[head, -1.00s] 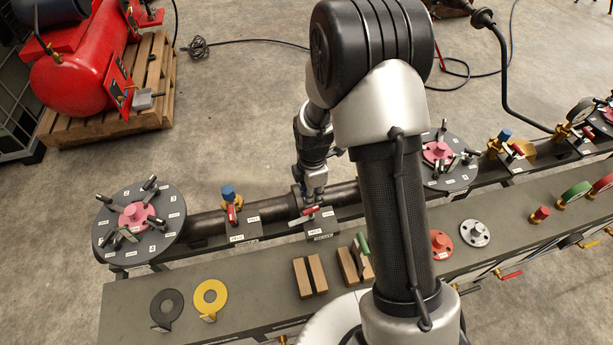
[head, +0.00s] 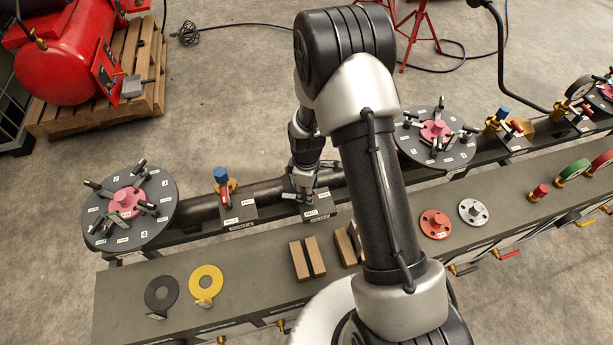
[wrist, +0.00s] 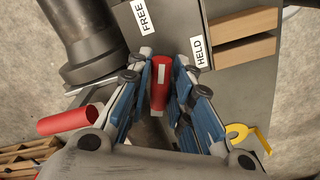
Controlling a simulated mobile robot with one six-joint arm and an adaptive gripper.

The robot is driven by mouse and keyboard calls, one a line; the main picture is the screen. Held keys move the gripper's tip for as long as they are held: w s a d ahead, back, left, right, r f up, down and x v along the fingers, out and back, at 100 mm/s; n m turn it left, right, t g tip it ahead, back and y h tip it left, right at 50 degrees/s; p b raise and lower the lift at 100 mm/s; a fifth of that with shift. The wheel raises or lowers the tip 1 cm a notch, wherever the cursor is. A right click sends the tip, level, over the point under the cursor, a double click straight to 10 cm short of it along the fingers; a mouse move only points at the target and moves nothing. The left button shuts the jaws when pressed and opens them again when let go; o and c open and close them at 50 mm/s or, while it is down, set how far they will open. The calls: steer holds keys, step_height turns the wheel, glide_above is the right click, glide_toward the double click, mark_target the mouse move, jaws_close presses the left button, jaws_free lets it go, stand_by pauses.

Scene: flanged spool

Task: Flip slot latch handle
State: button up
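The slot latch handle, a red grip with a pale mark (wrist: 160,85), stands between my gripper's two blue-padded fingers in the wrist view. My gripper (wrist: 163,75) has one finger close on each side of the handle; whether both pads press on it is unclear. The latch plate carries a FREE label (wrist: 144,14) at the upper left and a HELD label (wrist: 199,52) to the right of the handle. In the head view my gripper (head: 306,194) is down at the latch bracket (head: 322,214) on the dark pipe, and it hides the handle there.
Left along the pipe (head: 258,193) are a blue-capped valve with a red lever (head: 222,182) and a round flange (head: 163,185). Another flange (head: 410,138) lies right. Wooden blocks (head: 299,262) and a yellow ring (head: 206,283) rest on the front bench (head: 235,310).

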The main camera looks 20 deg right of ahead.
steer(key=m, duration=0.4)
steer(key=shift+m+p, duration=0.4)
steer(key=shift+m+b, duration=0.3)
steer(key=shift+m, duration=0.5)
steer(key=m, duration=0.3)
steer(key=shift+f, duration=0.1)
steer(key=m+b, duration=0.1)
steer(key=m, duration=0.3)
steer(key=shift+n+b, duration=0.3)
steer(key=shift+n, duration=0.9)
step_height(320, 180, up, 7)
steer(key=p, duration=0.4)
steer(key=shift+p, duration=0.35)
